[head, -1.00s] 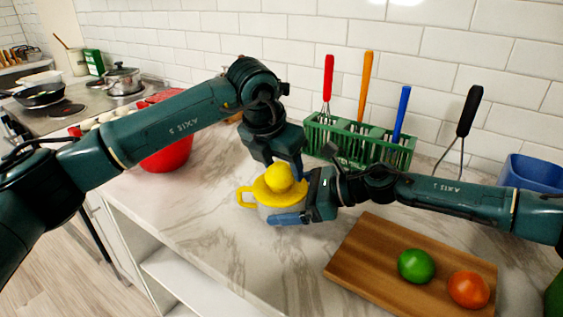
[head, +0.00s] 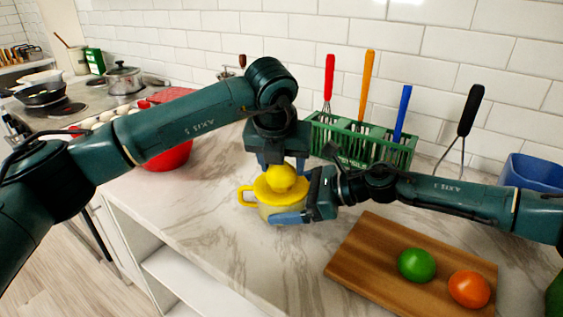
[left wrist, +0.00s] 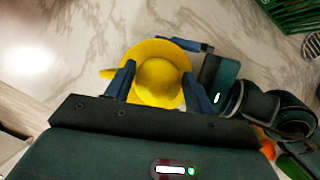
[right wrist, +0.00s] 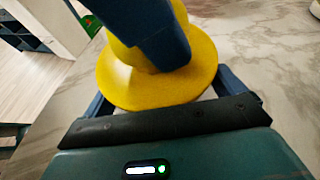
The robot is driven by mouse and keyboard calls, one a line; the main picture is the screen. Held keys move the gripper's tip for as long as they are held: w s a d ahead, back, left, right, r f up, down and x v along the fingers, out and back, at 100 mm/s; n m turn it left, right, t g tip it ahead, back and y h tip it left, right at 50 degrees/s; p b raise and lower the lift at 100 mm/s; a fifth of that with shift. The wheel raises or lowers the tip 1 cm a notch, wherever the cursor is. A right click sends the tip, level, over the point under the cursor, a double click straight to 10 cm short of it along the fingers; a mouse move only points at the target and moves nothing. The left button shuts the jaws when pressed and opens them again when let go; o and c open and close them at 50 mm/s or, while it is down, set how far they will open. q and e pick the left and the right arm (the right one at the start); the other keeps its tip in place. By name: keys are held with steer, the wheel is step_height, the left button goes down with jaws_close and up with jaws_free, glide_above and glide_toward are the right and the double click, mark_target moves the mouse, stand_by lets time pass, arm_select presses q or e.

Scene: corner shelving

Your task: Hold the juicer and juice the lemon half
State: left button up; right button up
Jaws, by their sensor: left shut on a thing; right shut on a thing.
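The juicer (head: 261,191), with a yellow top and side handle, stands upright on the counter; its yellow top also shows in the left wrist view (left wrist: 155,49) and the right wrist view (right wrist: 128,89). The yellow lemon half (head: 281,178) sits dome up on it, hiding the juicer's centre; it also shows in the left wrist view (left wrist: 159,82). My left gripper (head: 279,171) comes from above and is shut on the lemon half, a finger on either side. My right gripper (head: 290,206) comes from the right and is shut on the juicer's body below the rim.
A wooden board (head: 362,257) with a green fruit (head: 416,265) and an orange fruit (head: 469,289) lies at the right front. A green utensil rack (head: 360,143) stands behind. A red bowl (head: 172,155) is at the left. Counter left of the juicer is clear.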

arm_select(q)
steer(key=m, duration=0.2)
steer(key=m+h, duration=0.1)
steer(key=m, duration=0.1)
steer(key=m+g, duration=0.1)
steer(key=shift+s+f+m+h, duration=0.1)
steer(key=shift+f+m+h, duration=0.3)
arm_select(e)
steer(key=shift+r, duration=0.1)
arm_select(q)
steer(key=m, duration=0.2)
steer(key=m+g+h, duration=0.1)
steer(key=m, duration=0.1)
steer(key=shift+m+g, duration=0.3)
arm_select(e)
steer(key=shift+a, duration=0.1)
arm_select(q)
steer(key=n, duration=0.2)
steer(key=n+t+y, duration=0.1)
steer(key=n, duration=0.2)
steer(key=shift+t, duration=0.3)
steer(key=n+y, duration=0.1)
steer(key=n, duration=0.2)
steer(key=n+t+y, duration=0.1)
steer(key=n, duration=0.2)
steer(key=shift+a+n, duration=0.1)
steer(key=shift+n, duration=0.2)
arm_select(e)
steer(key=shift+r, duration=0.1)
